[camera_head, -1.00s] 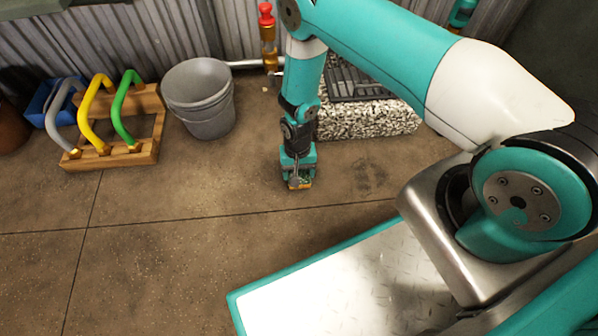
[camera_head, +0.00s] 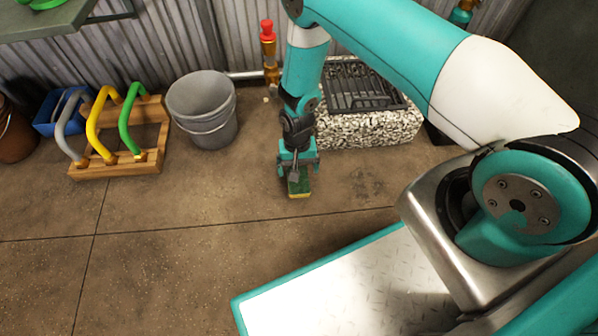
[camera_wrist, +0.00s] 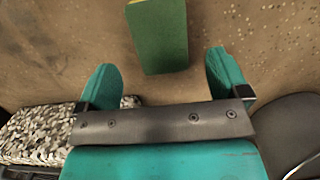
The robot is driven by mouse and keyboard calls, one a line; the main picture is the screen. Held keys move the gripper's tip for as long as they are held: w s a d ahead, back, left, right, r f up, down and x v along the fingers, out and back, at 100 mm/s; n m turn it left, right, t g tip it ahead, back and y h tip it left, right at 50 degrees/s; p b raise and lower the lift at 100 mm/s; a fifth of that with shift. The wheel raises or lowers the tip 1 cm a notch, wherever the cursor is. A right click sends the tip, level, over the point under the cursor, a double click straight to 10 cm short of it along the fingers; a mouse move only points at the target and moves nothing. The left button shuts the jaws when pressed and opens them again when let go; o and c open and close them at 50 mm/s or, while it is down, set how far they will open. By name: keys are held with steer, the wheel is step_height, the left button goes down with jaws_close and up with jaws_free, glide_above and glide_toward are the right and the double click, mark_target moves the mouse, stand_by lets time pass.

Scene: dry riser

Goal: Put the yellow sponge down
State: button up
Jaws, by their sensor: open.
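The sponge (camera_head: 299,184) lies on the brown floor below my gripper, with a green top face and a thin yellow edge showing. In the wrist view the sponge (camera_wrist: 160,38) sits just beyond the fingertips, between their lines and apart from both. My gripper (camera_head: 299,166) points down over the floor. In the wrist view my gripper (camera_wrist: 163,70) has its two teal fingers spread wide with nothing between them.
A grey bucket (camera_head: 203,108) and a wooden rack (camera_head: 117,166) with grey, yellow and green curved handles stand to the left. A speckled stone block (camera_head: 368,128) with a dark grate stands behind right. A red-topped valve (camera_head: 268,45) is by the wall. Floor in front is clear.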

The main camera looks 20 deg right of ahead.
steer(key=a+r+n+t+y+p, duration=0.1)
steer(key=a+r+n, duration=0.1)
steer(key=r, duration=1.4)
steer(key=a+r+n+y+p, duration=0.1)
steer(key=a+r+n, duration=0.15)
steer(key=r, duration=1.25)
steer(key=s+r+n+y, duration=0.1)
steer(key=s+r+n, duration=0.5)
steer(key=s+r, duration=1.3)
steer(key=shift+t+y, duration=0.3)
steer(key=shift+t, duration=0.1)
steer(key=shift+s+r, duration=0.1)
steer(key=shift+r, duration=0.05)
